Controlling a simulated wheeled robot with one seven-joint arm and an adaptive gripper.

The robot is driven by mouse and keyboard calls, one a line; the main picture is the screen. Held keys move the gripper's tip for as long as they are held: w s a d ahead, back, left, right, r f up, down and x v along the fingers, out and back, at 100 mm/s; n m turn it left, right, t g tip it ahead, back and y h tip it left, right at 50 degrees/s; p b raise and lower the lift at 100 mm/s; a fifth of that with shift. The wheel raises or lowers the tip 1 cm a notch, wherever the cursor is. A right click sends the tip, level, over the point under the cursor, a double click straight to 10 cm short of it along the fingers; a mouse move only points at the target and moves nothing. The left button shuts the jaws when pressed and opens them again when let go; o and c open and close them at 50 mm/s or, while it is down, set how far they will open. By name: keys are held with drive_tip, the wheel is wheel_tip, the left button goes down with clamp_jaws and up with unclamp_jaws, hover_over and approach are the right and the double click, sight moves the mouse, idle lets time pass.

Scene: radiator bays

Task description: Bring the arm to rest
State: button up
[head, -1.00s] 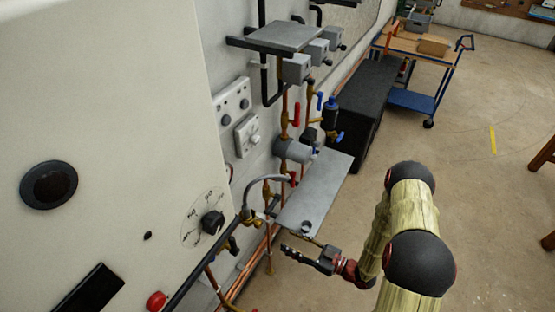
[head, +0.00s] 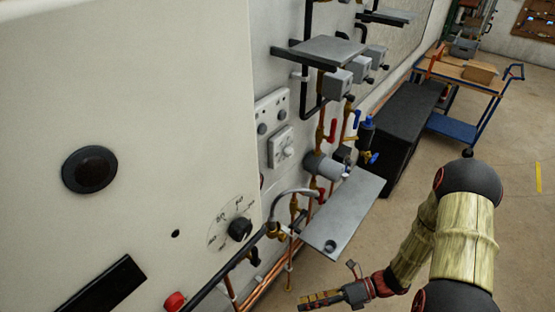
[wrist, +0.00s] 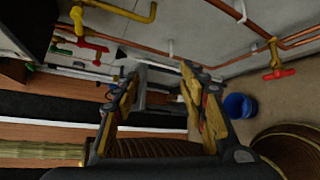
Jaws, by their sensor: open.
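My gripper (head: 322,300) is in the lower middle of the head view, below the grey metal shelf plate (head: 345,215) and in front of the pipes, apart from them. It is empty. In the wrist view the two fingers of my gripper (wrist: 160,88) stand apart with nothing between them. My arm with its wood-coloured links comes in from the lower right of the head view.
A white boiler casing (head: 120,220) with a dial (head: 239,228) fills the left. Copper pipes and red-handled valves (head: 332,130) line the wall. A black box (head: 405,135) and a blue trolley (head: 455,130) stand farther back. A blue bucket (wrist: 238,105) shows in the wrist view. Floor at right is clear.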

drive_tip(key=s+d+r+n+h+b, duration=0.1)
drive_tip(key=d+r+n+h+b, duration=0.35)
drive_tip(key=n, duration=0.75)
drive_tip(key=s+d+r+n+h+b, duration=0.1)
drive_tip(key=s+d+n+h+b, duration=0.15)
drive_tip(key=d+n+h, duration=0.65)
drive_tip(key=a+r+n+t+b, duration=0.4)
drive_tip(key=r+n+t+b, duration=0.3)
drive_tip(key=r+b, duration=0.3)
drive_tip(key=shift+r+n+t+h+b, duration=0.3)
drive_tip(key=shift+r+n+h, duration=0.25)
drive_tip(key=shift+n, duration=0.35)
drive_tip(key=shift+w, duration=0.1)
drive_tip(key=shift+c, duration=0.3)
